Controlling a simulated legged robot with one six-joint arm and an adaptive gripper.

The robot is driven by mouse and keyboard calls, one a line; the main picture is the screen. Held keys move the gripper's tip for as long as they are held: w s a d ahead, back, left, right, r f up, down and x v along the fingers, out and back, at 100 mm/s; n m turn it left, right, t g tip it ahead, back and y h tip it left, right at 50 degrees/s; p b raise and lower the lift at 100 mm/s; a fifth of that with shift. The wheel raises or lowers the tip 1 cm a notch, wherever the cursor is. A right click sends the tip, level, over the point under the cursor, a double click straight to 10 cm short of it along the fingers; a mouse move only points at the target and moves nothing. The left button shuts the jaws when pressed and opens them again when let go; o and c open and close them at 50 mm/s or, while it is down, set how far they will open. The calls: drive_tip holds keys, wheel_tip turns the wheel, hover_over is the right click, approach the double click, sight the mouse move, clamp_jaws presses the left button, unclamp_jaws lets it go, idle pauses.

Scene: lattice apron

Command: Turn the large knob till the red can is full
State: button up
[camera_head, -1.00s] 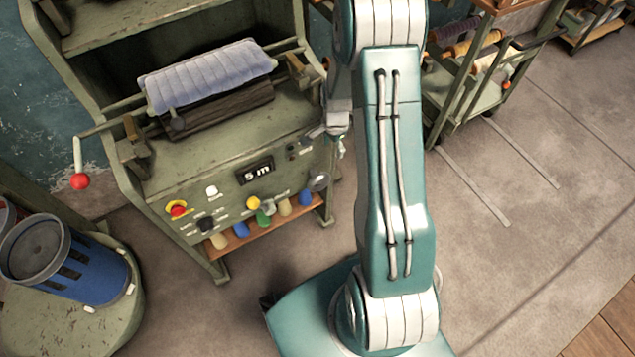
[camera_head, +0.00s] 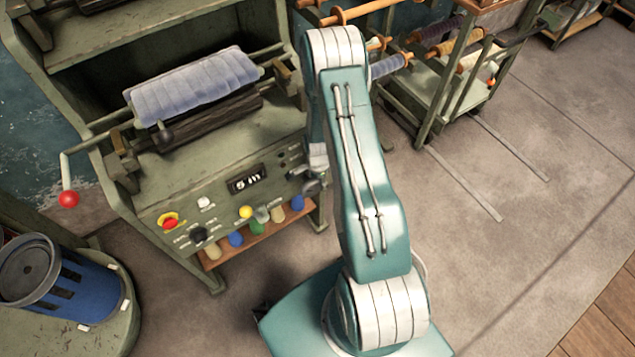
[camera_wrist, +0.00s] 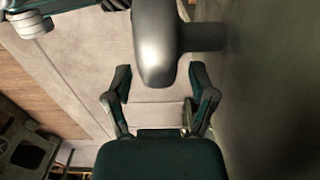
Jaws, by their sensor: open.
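A large grey rounded knob (camera_wrist: 156,42) with a short stem running right to a dark surface fills the upper middle of the wrist view. My gripper (camera_wrist: 160,72) is open, with one finger on each side of the knob's lower end; I cannot tell whether they touch it. In the head view my gripper (camera_head: 312,182) is at the right end of the machine's front panel (camera_head: 220,205), largely covering the knob there. A sliver of red (camera_head: 6,236) shows at the left edge behind a blue slotted can; I cannot tell whether it is the red can.
The blue can (camera_head: 65,285) stands on a round green base (camera_head: 115,335). A spool cart (camera_head: 440,85) stands behind right. Floor at right is clear.

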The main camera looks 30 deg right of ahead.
drive_tip(key=shift+f, duration=1.1)
clamp_jaws()
